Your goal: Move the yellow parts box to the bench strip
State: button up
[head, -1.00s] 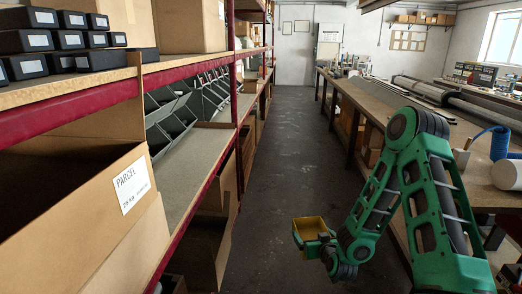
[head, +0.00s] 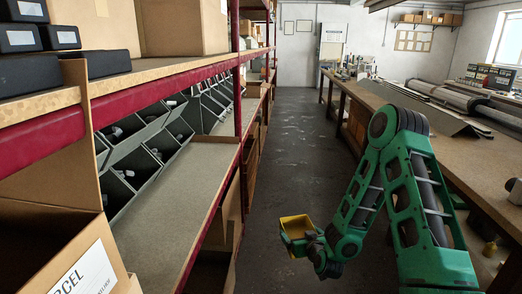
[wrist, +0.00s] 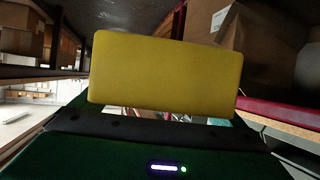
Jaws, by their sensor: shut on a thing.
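The yellow parts box (head: 296,227) is held in my gripper (head: 298,243), out over the aisle between the shelving and the workbench. It is a small open-topped bin and looks roughly upright. In the wrist view one plain yellow side of the box (wrist: 166,68) fills the middle, just beyond the dark gripper body (wrist: 140,128). The fingertips are mostly hidden by the box. The workbench (head: 455,135) runs along the right. I cannot tell which part of it is the bench strip.
Red-edged shelving (head: 190,60) stands on the left, with grey bins (head: 150,150) and a bare board stretch (head: 185,185). Cardboard boxes (head: 60,240) sit at the near left. Long metal tubes (head: 450,95) lie on the bench. The aisle floor (head: 297,150) is clear.

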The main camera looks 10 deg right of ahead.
aim_at(461, 161)
jog(key=z, duration=0.1)
jog(key=i, duration=1)
jog(key=z, duration=0.5)
jog(key=i, duration=0.95)
jog(key=z, duration=0.55)
jog(key=i, duration=0.65)
jog(key=z, duration=0.15)
